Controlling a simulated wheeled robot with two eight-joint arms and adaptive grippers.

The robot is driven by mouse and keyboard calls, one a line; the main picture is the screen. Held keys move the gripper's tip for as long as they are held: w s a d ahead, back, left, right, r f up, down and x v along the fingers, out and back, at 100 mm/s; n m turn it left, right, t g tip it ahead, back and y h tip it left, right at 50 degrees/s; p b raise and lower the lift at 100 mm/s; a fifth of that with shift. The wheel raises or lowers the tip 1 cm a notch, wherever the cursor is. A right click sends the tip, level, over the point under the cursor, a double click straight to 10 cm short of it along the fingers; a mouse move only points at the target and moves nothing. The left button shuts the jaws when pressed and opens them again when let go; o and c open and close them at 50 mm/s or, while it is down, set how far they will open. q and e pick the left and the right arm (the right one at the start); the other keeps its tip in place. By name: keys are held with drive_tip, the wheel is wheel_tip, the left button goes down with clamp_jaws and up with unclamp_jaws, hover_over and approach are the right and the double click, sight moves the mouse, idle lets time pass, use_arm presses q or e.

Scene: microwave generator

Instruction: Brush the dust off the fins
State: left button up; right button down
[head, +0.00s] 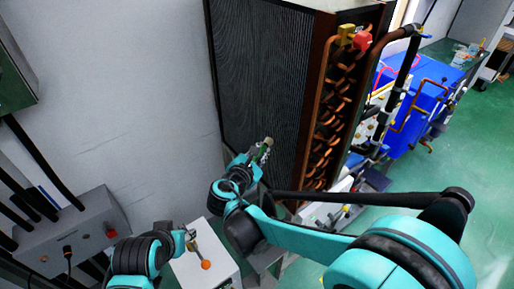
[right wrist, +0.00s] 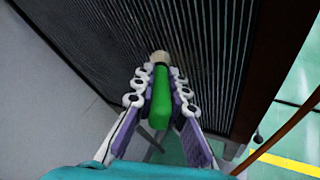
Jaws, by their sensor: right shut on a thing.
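The fins (head: 262,75) form a tall dark ribbed panel on a coil unit, and they fill the upper right wrist view (right wrist: 215,50). My right gripper (head: 262,152) is in front of the lower part of the panel. It is shut on a brush, whose green handle (right wrist: 160,100) lies between the fingers and whose pale tip (right wrist: 160,58) points at the fins. I cannot tell whether the tip touches them. My left gripper (head: 190,238) is low at the left, by a white box; its fingers are too small to read.
The white box (head: 190,272) has a thing with an orange end (head: 206,265) on top. Copper bends (head: 335,120) and pipes line the panel's right side. A grey box (head: 75,235) with cables stands at the left. Green floor (head: 470,150) is open at the right.

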drive_tip(key=shift+s+d+r+p, duration=1)
drive_tip(key=shift+s+d, duration=1.45)
drive_tip(key=shift+s, duration=1.1)
drive_tip(key=w+a+b, duration=0.1)
drive_tip(key=w+a, duration=0.5)
drive_tip(key=w, duration=0.3)
drive_tip(key=shift+f+b, duration=0.25)
drive_tip(key=shift+b, duration=0.15)
drive_tip(key=shift+w, duration=0.1)
drive_tip(key=s+a, duration=0.3)
drive_tip(key=a, duration=0.2)
drive_tip(key=shift+s, duration=0.15)
